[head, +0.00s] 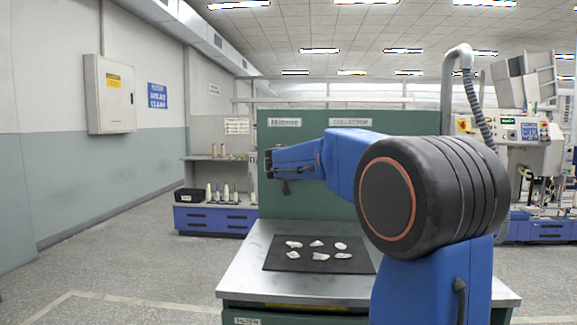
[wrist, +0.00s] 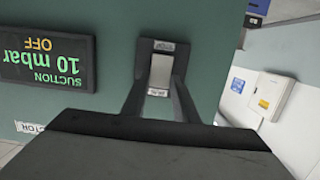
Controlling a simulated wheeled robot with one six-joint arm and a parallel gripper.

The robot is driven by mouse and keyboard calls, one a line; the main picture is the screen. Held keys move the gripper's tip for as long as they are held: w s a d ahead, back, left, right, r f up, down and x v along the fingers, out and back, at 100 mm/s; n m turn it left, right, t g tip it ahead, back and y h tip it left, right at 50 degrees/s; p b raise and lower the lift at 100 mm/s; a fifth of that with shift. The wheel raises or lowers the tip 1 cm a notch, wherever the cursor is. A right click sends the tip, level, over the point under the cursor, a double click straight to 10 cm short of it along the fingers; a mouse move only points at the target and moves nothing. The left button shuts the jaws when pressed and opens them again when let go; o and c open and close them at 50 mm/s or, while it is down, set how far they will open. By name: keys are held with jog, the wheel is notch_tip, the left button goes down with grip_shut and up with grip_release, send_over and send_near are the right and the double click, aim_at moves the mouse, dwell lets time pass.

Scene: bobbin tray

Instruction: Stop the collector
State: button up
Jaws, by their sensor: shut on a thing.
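The collector's green panel (head: 300,122) stands behind the metal bench and carries a COLLECTOR label (head: 350,123). My gripper (head: 268,164) is at the panel's left part. In the wrist view my gripper (wrist: 159,92) has its two dark fingers on either side of a pale grey switch lever (wrist: 160,70) and is shut on it. My gripper and arm hide the switch in the head view.
A black mat (head: 320,265) with several white pieces lies on the metal bench (head: 290,292). A shelf unit (head: 215,220) with several bobbins stands behind to the left. Machinery (head: 535,160) stands at the right. The floor at the left is clear.

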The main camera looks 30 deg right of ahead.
jog(key=shift+d, duration=0.1)
jog(key=o, duration=1.1)
jog(key=shift+c, duration=0.2)
jog(key=shift+s, duration=0.1)
jog(key=v, duration=1.7)
jog(key=shift+s+a, duration=0.15)
jog(key=shift+a, duration=0.05)
